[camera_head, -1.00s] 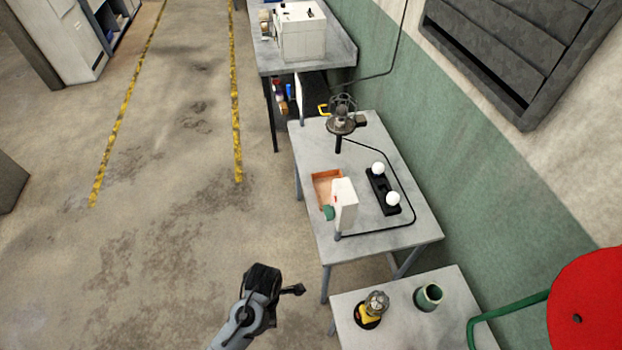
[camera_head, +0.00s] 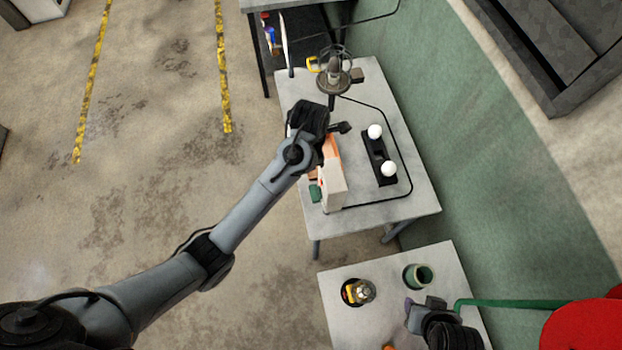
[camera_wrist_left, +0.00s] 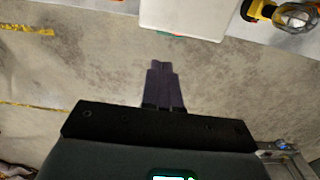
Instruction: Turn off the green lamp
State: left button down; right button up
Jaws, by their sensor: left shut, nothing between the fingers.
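No lit lamp is clear, and I cannot tell which thing is the green lamp. A small green part (camera_head: 316,193) sits at the side of a white box (camera_head: 332,190) on the middle table. A black base (camera_head: 380,160) with two white balls (camera_head: 375,131) lies right of it. My left gripper (camera_head: 341,128) is over the table, left of the balls, above an orange tray (camera_head: 333,146). Its fingers are shut and empty in the left wrist view (camera_wrist_left: 164,86), with the white box (camera_wrist_left: 183,15) ahead. My right gripper (camera_head: 416,312) is low over the near table; its jaws are unclear.
A caged lamp-like device (camera_head: 334,75) stands at the table's back. A yellow caged lantern (camera_head: 358,292) and a green cup (camera_head: 418,276) stand on the near table (camera_head: 335,270). A red disc (camera_head: 585,325) with a green bar is at lower right.

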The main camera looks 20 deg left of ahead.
pick_arm(q)
jog(key=shift+f, duration=0.1)
dwell(0.3)
jog(key=p, duration=0.3)
send_near(310, 186)
notch_tip(310, 186, down, 7)
jog(key=shift+r, duration=0.1)
jog(key=shift+b, duration=0.3)
